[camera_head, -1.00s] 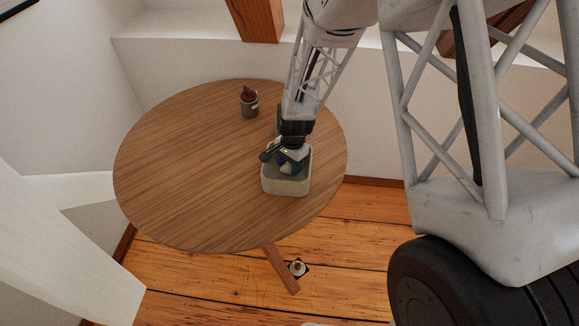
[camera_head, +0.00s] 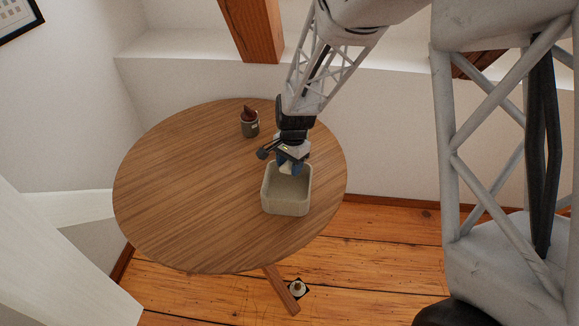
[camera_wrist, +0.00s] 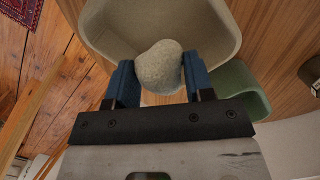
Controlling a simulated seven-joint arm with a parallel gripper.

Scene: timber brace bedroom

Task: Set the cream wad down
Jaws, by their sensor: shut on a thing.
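The cream wad (camera_wrist: 159,67) is a rounded, rough lump. In the wrist view it sits between the two blue fingers of my gripper (camera_wrist: 161,80), which is shut on it. The wad appears in front of the inside of a cream, open-topped bin, overlapping its near rim. In the head view my gripper (camera_head: 290,167) is at the back rim of this bin (camera_head: 286,206), which stands on the round wooden table (camera_head: 190,190). The fingers partly hide the wad there. I cannot tell how high the wad is above the bin floor.
A green container (camera_wrist: 243,88) stands beside the bin in the wrist view. A small grey pot with a brown top (camera_head: 250,126) stands at the back of the table. The left part of the table is clear. A white wall lies behind.

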